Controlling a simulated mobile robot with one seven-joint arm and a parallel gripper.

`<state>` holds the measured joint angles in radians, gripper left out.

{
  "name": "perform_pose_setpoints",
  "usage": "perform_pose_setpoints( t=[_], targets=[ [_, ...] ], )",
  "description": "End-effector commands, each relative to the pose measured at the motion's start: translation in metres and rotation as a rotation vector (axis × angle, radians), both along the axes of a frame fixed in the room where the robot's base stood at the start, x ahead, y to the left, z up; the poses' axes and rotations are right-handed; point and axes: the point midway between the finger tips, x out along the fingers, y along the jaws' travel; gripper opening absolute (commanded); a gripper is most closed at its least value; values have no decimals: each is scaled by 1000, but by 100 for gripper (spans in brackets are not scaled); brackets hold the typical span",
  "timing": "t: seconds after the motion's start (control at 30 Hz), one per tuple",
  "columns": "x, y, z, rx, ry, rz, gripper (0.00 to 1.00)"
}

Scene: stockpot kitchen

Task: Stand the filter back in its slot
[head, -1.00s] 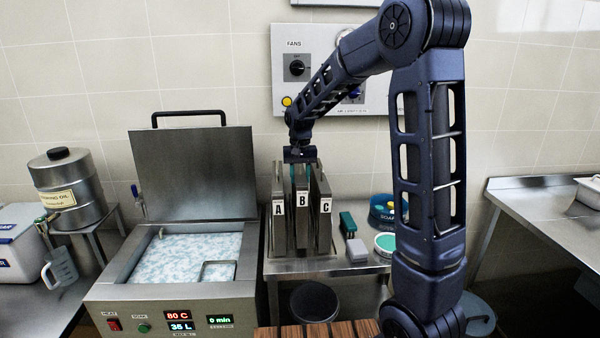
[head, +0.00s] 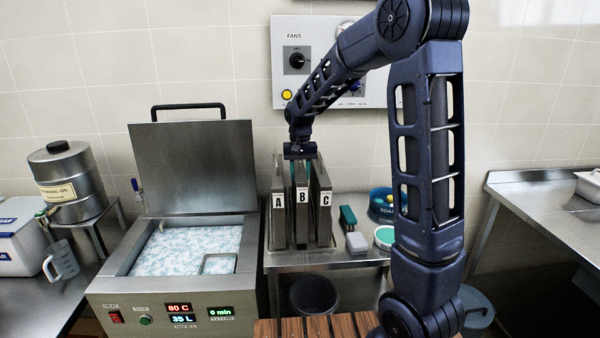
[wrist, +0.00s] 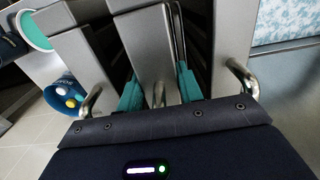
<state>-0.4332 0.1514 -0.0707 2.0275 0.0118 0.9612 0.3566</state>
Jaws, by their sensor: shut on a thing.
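Filter B (head: 302,225) is a grey metal slab with a "B" label. It stands upright between filter A (head: 279,225) and filter C (head: 324,222) in a rack (head: 272,243) on a steel table. My gripper (head: 302,167) is above filter B, fingers pointing down. In the wrist view its teal fingers (wrist: 160,95) are closed around the handle (wrist: 158,95) of the middle filter (wrist: 145,45). The other two filters flank it closely there. The lower edge of filter B and its slot are hidden, so I cannot tell whether it is fully seated.
An open soak tank (head: 190,255) with foamy liquid stands left, its lid (head: 193,165) raised. A green brush (head: 347,217), a grey block (head: 356,243) and a blue soap tub (head: 382,205) are right of the rack. A bin (head: 314,297) is below.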

Motion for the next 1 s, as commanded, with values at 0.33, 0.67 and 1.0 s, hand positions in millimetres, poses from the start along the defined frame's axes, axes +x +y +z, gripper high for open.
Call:
perform_pose_setpoints(
  t=[0.33,0.67,1.0],
  targets=[
    [0,0,-4,1,-2,0,0],
    [1,0,-8,1,-3,0,0],
    [1,0,-12,1,-3,0,0]
  ],
)
